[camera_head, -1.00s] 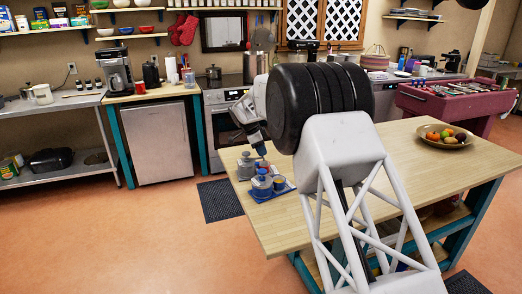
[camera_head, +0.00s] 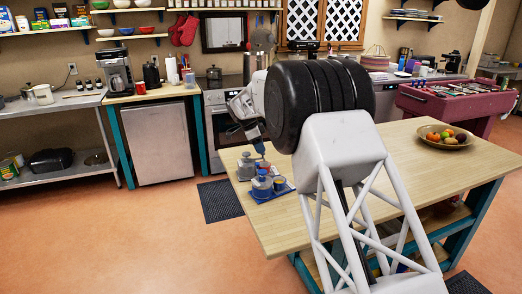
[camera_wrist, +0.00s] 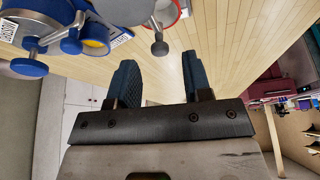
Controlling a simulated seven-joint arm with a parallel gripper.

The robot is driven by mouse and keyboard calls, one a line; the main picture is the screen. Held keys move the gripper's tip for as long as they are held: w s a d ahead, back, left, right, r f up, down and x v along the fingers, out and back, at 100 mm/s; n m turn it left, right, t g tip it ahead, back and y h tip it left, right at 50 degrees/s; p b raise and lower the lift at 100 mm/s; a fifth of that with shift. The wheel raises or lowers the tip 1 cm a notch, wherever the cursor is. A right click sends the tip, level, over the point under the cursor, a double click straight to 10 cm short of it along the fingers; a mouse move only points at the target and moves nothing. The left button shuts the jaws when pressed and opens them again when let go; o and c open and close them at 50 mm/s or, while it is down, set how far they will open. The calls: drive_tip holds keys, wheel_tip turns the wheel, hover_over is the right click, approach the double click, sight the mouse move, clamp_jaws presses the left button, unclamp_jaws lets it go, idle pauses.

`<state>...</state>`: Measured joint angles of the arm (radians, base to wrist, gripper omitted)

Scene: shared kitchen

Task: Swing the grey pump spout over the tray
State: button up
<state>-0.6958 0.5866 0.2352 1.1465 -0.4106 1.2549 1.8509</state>
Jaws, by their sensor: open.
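The grey pump (camera_head: 245,165) stands at the back left of the blue tray (camera_head: 286,188) on the wooden table. In the wrist view its grey spout (camera_wrist: 159,47) ends in a rounded tip, in line with the gap between my fingers. A red-rimmed cup (camera_wrist: 181,10) is close beside the spout. A blue pump (camera_head: 262,184) and a blue cup with yellow inside (camera_wrist: 96,38) are nearer the front of the tray. My gripper (camera_wrist: 158,72) is open and empty, pointing down just right of the grey pump. Whether a finger touches the spout I cannot tell.
The wooden tabletop (camera_head: 350,185) is clear to the right of the tray. A fruit bowl (camera_head: 446,140) stands at its far right. The tray sits close to the table's left edge. A stove (camera_head: 222,125) is behind the table.

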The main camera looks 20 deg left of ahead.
drive_tip(key=shift+v, duration=2.75)
drive_tip(key=shift+d, duration=0.1)
drive_tip(key=shift+d, duration=0.1)
